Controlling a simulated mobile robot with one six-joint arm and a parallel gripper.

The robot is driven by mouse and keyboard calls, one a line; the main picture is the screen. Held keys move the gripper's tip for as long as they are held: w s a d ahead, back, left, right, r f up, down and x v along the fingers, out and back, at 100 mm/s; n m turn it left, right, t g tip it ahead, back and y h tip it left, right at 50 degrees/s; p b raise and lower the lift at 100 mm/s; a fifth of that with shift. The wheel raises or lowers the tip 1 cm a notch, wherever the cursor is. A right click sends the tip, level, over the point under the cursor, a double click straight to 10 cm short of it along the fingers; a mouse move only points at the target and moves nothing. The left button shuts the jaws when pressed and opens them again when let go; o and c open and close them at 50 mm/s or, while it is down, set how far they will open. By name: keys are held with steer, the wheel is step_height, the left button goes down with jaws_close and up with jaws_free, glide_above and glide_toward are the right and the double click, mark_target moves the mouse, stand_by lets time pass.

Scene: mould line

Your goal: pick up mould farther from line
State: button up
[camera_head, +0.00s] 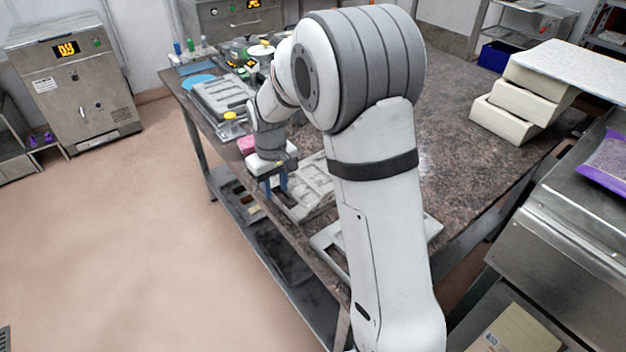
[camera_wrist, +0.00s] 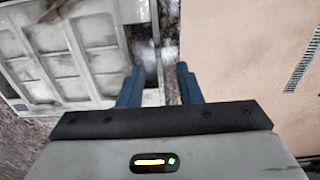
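A pale grey mould (camera_head: 312,188) with square cells lies near the table's left edge in the head view. It fills the left of the wrist view (camera_wrist: 70,55). A second pale mould (camera_head: 328,238) lies nearer the camera, partly hidden behind my arm. The frames do not show clearly which is farther from the line. My gripper (camera_head: 278,190), with blue fingers, points down at the edge of the first mould. In the wrist view my gripper (camera_wrist: 159,75) is open, with the mould's edge beside the left finger and partly between the fingers. I cannot tell whether they touch.
The speckled table (camera_head: 465,185) is mostly clear to the right. Grey trays (camera_head: 222,95) and small tools lie at its far left end. Stacked cream blocks (camera_head: 510,115) stand at the right. Open floor (camera_head: 110,230) lies left of the table.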

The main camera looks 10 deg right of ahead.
mark_target(277, 200)
steer(key=shift+f, duration=1.95)
steer(key=shift+c, duration=0.5)
jaws_close()
